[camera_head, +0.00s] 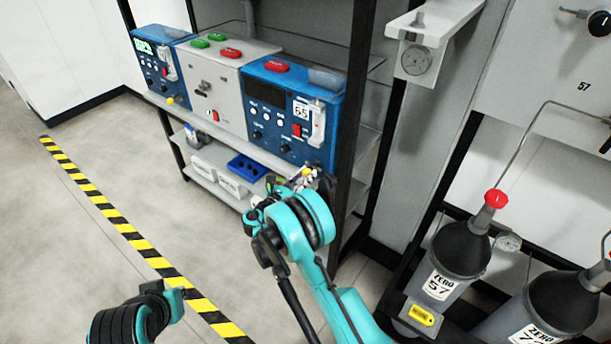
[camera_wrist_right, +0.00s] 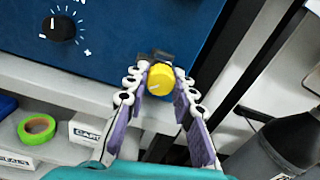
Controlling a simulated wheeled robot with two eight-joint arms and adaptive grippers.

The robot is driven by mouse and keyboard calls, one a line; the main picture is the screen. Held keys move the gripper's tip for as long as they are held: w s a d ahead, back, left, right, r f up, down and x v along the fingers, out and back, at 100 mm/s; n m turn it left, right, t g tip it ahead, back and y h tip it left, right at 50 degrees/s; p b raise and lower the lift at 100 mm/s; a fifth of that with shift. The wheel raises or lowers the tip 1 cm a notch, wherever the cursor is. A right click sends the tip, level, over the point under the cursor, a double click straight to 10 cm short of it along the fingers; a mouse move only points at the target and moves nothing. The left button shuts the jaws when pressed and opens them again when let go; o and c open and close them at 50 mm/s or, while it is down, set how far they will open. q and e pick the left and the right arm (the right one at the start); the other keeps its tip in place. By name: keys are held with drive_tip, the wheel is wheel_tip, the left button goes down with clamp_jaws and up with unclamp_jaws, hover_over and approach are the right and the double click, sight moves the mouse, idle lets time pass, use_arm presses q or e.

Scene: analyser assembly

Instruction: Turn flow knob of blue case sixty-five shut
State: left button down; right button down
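The blue case sixty-five (camera_head: 285,105) is the right-hand unit on the shelf in the head view, with a white "65" plate (camera_head: 301,109) on its front. Its yellow flow knob (camera_wrist_right: 160,79) sits low on the case in the wrist view, with a pale pointer line towards the lower left. My right gripper (camera_wrist_right: 161,76) has one finger on each side of the knob, with the fingertips close against it. In the head view my right gripper (camera_head: 303,178) is at the case's lower right corner and partly covers the knob.
A grey unit (camera_head: 215,85) and another blue case (camera_head: 152,65) stand left of it. A dark rack post (camera_head: 352,110) is close on the right. Gas cylinders (camera_head: 462,250) stand further right. The lower shelf holds a blue tray (camera_head: 246,168) and green tape (camera_wrist_right: 37,128).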

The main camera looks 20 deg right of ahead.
drive_tip(key=shift+m, duration=0.3)
drive_tip(key=m, duration=0.6)
drive_tip(key=shift+m, duration=0.3)
drive_tip(key=m, duration=0.3)
drive_tip(key=shift+m, duration=0.3)
drive_tip(key=m, duration=0.3)
drive_tip(key=shift+w+a+m, duration=0.1)
drive_tip(key=shift+m, duration=0.2)
drive_tip(key=m, duration=0.6)
drive_tip(key=shift+r, duration=0.1)
drive_tip(key=m, duration=0.5)
drive_tip(key=shift+m, duration=0.4)
